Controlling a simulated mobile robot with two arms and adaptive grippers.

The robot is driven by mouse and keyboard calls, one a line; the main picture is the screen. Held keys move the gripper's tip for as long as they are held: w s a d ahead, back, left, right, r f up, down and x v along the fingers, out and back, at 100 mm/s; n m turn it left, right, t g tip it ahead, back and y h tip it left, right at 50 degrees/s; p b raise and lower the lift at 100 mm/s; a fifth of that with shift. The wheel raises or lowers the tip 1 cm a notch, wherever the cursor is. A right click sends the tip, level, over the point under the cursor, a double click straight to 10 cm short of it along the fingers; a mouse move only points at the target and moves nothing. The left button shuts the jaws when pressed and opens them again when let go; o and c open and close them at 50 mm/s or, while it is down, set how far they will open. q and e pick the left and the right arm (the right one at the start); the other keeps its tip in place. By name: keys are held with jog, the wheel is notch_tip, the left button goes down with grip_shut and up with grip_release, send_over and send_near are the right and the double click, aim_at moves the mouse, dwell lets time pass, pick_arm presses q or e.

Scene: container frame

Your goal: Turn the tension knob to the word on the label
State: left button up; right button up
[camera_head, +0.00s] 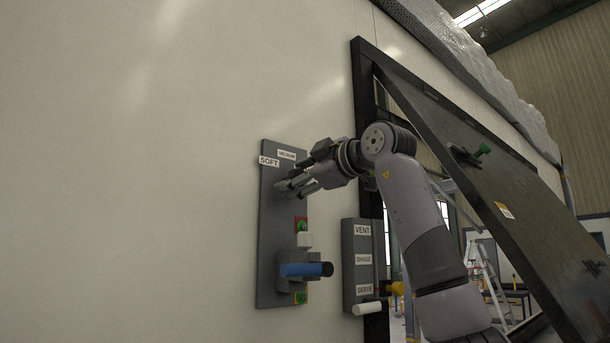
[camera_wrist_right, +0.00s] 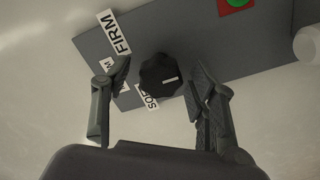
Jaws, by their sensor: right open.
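The tension knob (camera_wrist_right: 159,75) is black and lobed, with a white line on its face toward the right in the wrist view. Around it are the labels FIRM (camera_wrist_right: 115,33), a partly hidden one ending in M (camera_wrist_right: 110,64), and SOFT (camera_wrist_right: 147,97). In the head view, SOFT (camera_head: 269,162) and MEDIUM (camera_head: 287,154) show at the panel top; the knob is hidden behind my gripper. My right gripper (camera_head: 288,186) is open, its fingers on either side of the knob; contact cannot be told. My left gripper is out of view.
A tilted dark hatch (camera_head: 450,130) stands at the right.

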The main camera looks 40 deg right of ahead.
jog(key=s+d, duration=0.1)
jog(key=s, duration=1)
jog(key=shift+s, duration=0.4)
